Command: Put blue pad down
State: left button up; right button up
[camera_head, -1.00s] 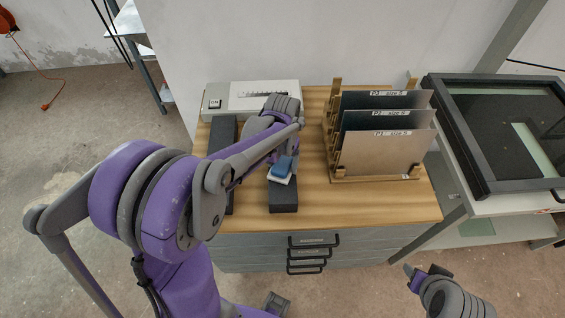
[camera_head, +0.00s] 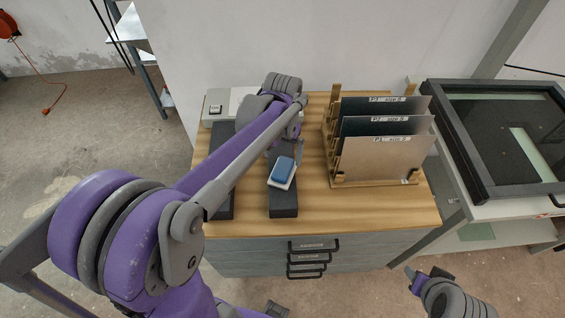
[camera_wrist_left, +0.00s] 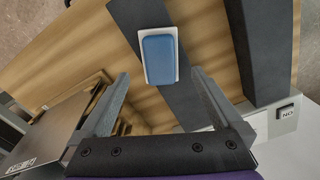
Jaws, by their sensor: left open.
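The blue pad (camera_head: 283,169) with a white base lies on the right dark block (camera_head: 284,208) on the wooden tabletop. It also shows in the left wrist view (camera_wrist_left: 159,59), lying on the dark strip and apart from the fingers. My left gripper (camera_wrist_left: 160,97) is open and empty, with its two fingers on either side of the view and the pad beyond them. In the head view the left forearm hides most of this gripper. My right gripper (camera_head: 428,275) is at the lower right, away from the table; its jaws are too small to judge.
A wooden rack (camera_head: 375,184) holds upright plates labelled P1, P2 and P3 to the right of the pad. A second dark block (camera_head: 222,205) lies to the left. A light box with a switch (camera_head: 214,108) stands at the back. A black-framed unit (camera_head: 470,160) stands at the right.

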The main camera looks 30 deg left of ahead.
aim_at(283, 168)
pick_arm(q)
jog(key=s+d+m+t, duration=0.1)
jog(key=s+d+t, duration=0.2)
jog(key=s, duration=0.3)
jog(key=s+d+t, duration=0.2)
jog(key=s+d, duration=0.1)
jog(key=s, duration=0.4)
jog(key=shift+s+d+m+t, duration=0.3)
jog(key=shift+d+m+t, duration=0.1)
dwell(0.9)
